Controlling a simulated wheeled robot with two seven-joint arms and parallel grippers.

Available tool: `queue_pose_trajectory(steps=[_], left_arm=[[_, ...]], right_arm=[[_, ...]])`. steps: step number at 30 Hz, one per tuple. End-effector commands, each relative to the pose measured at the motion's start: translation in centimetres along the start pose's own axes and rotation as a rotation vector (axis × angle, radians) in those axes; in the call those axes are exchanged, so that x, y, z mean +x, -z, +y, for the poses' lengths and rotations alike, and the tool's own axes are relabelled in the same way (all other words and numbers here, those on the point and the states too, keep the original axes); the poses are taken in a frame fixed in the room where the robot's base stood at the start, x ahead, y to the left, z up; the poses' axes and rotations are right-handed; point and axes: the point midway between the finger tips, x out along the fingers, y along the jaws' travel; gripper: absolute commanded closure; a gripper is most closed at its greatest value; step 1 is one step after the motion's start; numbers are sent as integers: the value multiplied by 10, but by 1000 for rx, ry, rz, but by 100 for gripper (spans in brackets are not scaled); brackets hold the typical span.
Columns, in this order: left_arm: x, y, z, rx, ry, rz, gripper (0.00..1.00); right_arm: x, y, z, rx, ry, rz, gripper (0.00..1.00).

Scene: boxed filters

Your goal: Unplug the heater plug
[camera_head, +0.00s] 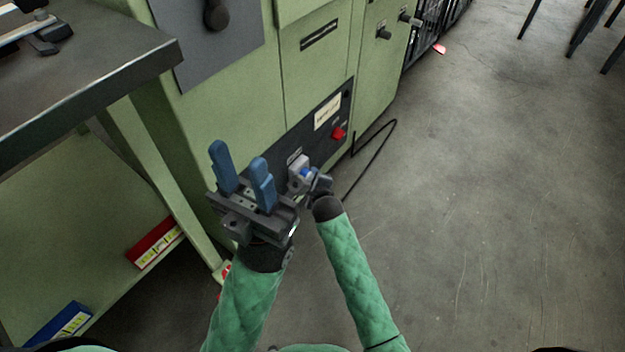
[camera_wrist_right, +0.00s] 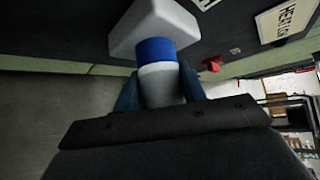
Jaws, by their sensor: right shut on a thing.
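The heater plug (camera_wrist_right: 161,84), pale with a blue band, is between the blue fingers of my right gripper (camera_wrist_right: 159,92), which is shut on it. The plug's blue end meets a white socket housing (camera_wrist_right: 153,25), with no gap that I can see. In the head view the housing (camera_head: 298,168) sits on the dark lower panel, and the blue band (camera_head: 305,173) shows beside my right gripper (camera_head: 313,178). My left gripper (camera_head: 240,161) is open and empty, with its fingers apart, left of the socket. It hides part of the panel.
A red switch (camera_head: 338,133) and a white label (camera_head: 327,112) are on the panel. A black cable (camera_head: 374,161) loops onto the floor. A metal-topped bench (camera_head: 90,95) stands left, with red (camera_head: 155,243) and blue (camera_head: 60,325) boxes below.

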Motion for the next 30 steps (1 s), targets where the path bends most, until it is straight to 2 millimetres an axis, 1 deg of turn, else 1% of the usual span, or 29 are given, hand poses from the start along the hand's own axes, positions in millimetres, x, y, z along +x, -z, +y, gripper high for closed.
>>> queue_pose_trajectory(steps=[30], left_arm=[[16, -1, 0, -1, 1, 2, 64]], right_arm=[[-16, 15, 0, 1, -1, 0, 84]])
